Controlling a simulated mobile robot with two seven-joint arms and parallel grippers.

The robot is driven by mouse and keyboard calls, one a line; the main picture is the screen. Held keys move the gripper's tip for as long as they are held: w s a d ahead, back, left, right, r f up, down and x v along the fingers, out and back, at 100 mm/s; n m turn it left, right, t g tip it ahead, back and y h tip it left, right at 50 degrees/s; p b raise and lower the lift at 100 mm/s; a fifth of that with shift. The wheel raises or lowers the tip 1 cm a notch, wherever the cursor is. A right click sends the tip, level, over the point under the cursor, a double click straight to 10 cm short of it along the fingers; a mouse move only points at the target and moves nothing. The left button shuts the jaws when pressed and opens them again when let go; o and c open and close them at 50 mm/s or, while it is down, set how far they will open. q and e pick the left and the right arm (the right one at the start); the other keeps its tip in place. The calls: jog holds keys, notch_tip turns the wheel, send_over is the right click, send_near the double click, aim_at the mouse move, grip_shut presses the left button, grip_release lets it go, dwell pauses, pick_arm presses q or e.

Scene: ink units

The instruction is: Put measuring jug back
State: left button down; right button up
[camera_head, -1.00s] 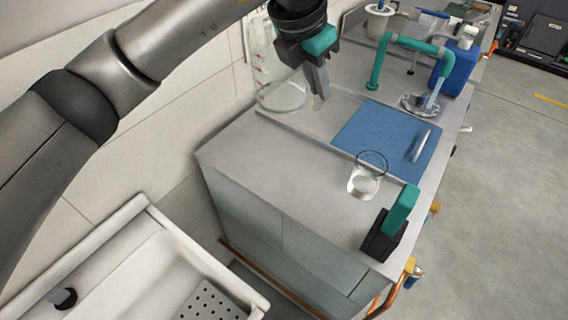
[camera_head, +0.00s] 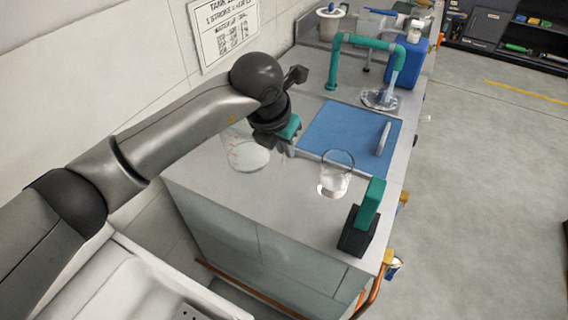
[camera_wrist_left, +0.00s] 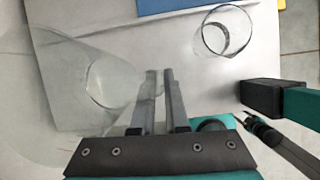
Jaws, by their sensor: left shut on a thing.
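The clear measuring jug (camera_head: 247,156) has red markings on its side. It is held at the counter's wall-side edge in the head view, and its see-through outline (camera_wrist_left: 110,82) shows left of the fingers in the left wrist view. My left gripper (camera_head: 272,146) is shut on it; the narrow fingers (camera_wrist_left: 160,75) are close together at the jug's right side. The thin part between them is hard to see. I cannot tell whether the jug's base touches the counter. My right gripper is not in view.
A clear glass beaker (camera_head: 334,178) stands on the grey counter (camera_head: 285,205), right of the jug. A black and teal object (camera_head: 362,222) stands near the front edge. A blue panel (camera_head: 345,133) with a pale handle lies behind, before a teal tap (camera_head: 366,41).

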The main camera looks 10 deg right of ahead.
aim_at(283, 161)
pick_arm(q)
jog(key=shift+f, duration=2.5)
jog(key=shift+f+b, duration=0.2)
jog(key=shift+b, duration=0.2)
jog(key=c, duration=0.9)
grip_release()
jog(key=shift+r, duration=0.15)
jog(key=shift+r, duration=0.3)
jog(key=p+v, duration=0.1)
jog(key=v, duration=1)
jog(key=shift+s+a+r+p, duration=0.15)
jog(key=shift+r+p, duration=0.05)
jog(key=shift+p, duration=0.2)
